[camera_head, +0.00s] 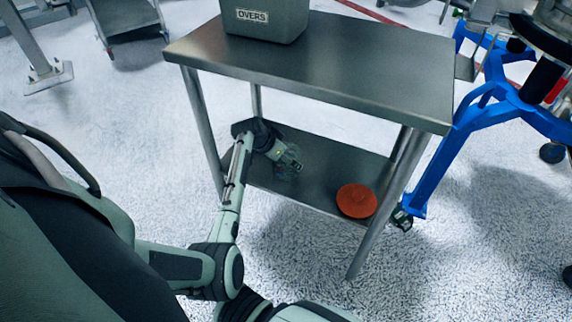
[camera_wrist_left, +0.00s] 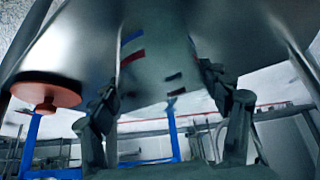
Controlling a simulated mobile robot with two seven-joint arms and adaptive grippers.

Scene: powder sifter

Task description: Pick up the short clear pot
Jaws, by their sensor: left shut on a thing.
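The short clear pot (camera_head: 287,172) is at the lower shelf of the steel table, see-through and hard to make out. My left gripper (camera_head: 291,163) reaches in under the tabletop and is shut on it. In the left wrist view, the pot (camera_wrist_left: 160,50) fills the gap between the two fingers of my left gripper (camera_wrist_left: 160,86), its edges faint. I cannot tell whether its base touches the shelf. My right gripper is not in view.
An orange-red round lid (camera_head: 357,201) lies on the shelf (camera_head: 318,153) to the pot's right. The tabletop (camera_head: 335,62) is above my forearm and carries a grey bin (camera_head: 266,20) labelled OVERS. Table legs flank the shelf. A blue frame (camera_head: 440,160) stands at the right.

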